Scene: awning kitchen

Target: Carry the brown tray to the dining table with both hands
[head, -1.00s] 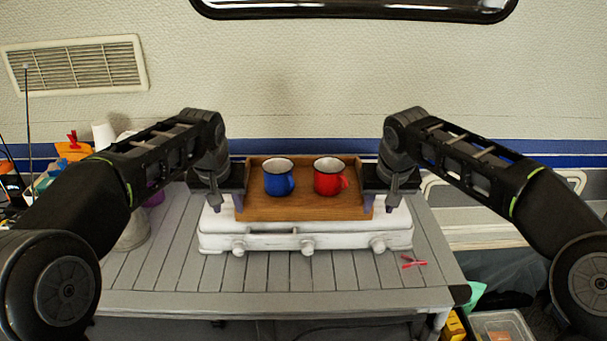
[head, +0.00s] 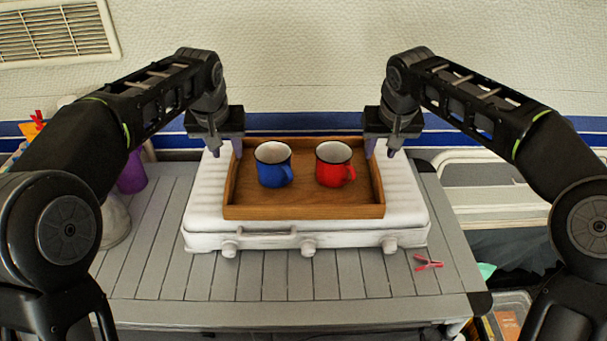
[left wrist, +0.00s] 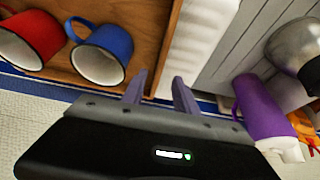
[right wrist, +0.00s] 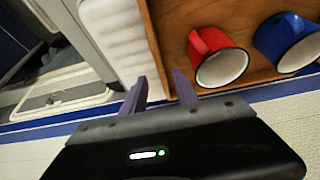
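The brown tray (head: 300,212) lies flat on a white stove-like unit. A blue mug (head: 271,168) and a red mug (head: 331,170) stand upright in it. My left gripper (head: 226,151) is at the tray's back left corner, and my right gripper (head: 382,150) at its back right corner. In the left wrist view, the left fingers (left wrist: 160,92) are apart, with the tray's side wall (left wrist: 164,50) between them. In the right wrist view, the right fingers (right wrist: 160,90) are also apart, on either side of the tray wall (right wrist: 153,40). Finger height over the walls is unclear.
The white unit (head: 205,240) stands on a grey slatted table (head: 270,285). A purple cup (head: 132,175) and a metal pot (head: 113,225) are at the left. A red clip (head: 427,263) lies at the right. The dining table is not identifiable.

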